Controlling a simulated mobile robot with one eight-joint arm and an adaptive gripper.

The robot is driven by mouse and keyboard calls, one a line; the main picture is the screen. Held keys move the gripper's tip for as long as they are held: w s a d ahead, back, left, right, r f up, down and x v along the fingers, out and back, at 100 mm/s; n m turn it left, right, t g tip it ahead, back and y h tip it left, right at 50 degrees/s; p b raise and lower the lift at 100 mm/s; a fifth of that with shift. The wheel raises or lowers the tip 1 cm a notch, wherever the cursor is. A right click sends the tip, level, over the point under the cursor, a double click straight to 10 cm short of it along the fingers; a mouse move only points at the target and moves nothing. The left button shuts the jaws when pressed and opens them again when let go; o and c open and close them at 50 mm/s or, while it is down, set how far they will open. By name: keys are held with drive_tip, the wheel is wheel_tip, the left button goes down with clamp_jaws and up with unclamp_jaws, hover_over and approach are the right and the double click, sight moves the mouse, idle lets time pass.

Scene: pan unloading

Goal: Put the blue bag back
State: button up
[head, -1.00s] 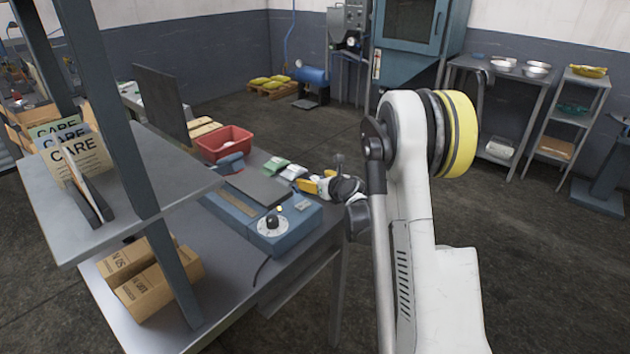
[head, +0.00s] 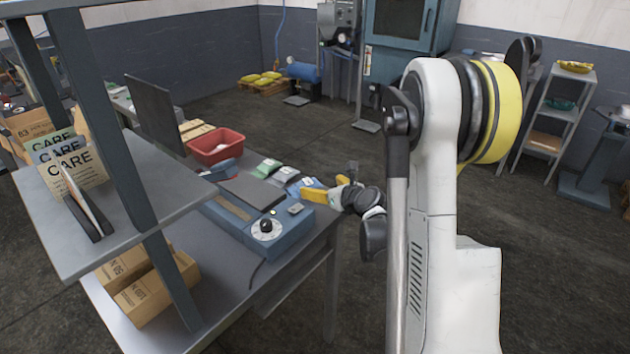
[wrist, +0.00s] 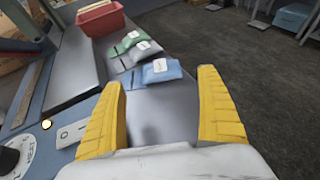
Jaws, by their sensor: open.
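The blue bag (wrist: 162,71) lies on the grey bench with a white label on top. In the wrist view it lies ahead of my gripper (wrist: 163,98), between and beyond the yellow fingertips, apart from them. My gripper is open and empty. In the head view my gripper (head: 322,190) is low over the bench's right edge and partly covers the blue bag (head: 306,184). A grey bag (wrist: 140,52) and a green bag (wrist: 128,40) lie in a row beyond the blue bag.
A red bin (head: 216,146) stands behind the bags. Shelf posts and cartons (head: 150,290) are at the left. Open floor lies right of the bench.

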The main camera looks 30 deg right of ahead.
drive_tip(key=shift+s+r, duration=0.3)
drive_tip(key=shift+s, duration=0.1)
drive_tip(key=s+a+r+m+t+h, duration=0.1)
drive_tip(key=a+r+m+t+h, duration=0.1)
drive_tip(key=r+m, duration=0.7)
drive_tip(key=s+a+r+m+t+h, duration=0.1)
drive_tip(key=a+r+m+t+h, duration=0.15)
drive_tip(key=r+m, duration=0.7)
drive_tip(key=s+a+f+m+g+y, duration=0.1)
drive_tip(key=s+a+f+m+g, duration=0.2)
drive_tip(key=s+a+m, duration=0.2)
drive_tip(key=s+a+f+m+g+y, duration=0.2)
drive_tip(key=s+a+m, duration=0.4)
drive_tip(key=s, duration=0.6)
drive_tip(key=s+a+f+m+g+y, duration=0.2)
drive_tip(key=s+a+f+m+g, duration=0.2)
drive_tip(key=s+a+m+g, duration=0.2)
drive_tip(key=s+a, duration=0.2)
drive_tip(key=shift+s+a, duration=0.2)
drive_tip(key=shift+s, duration=0.1)
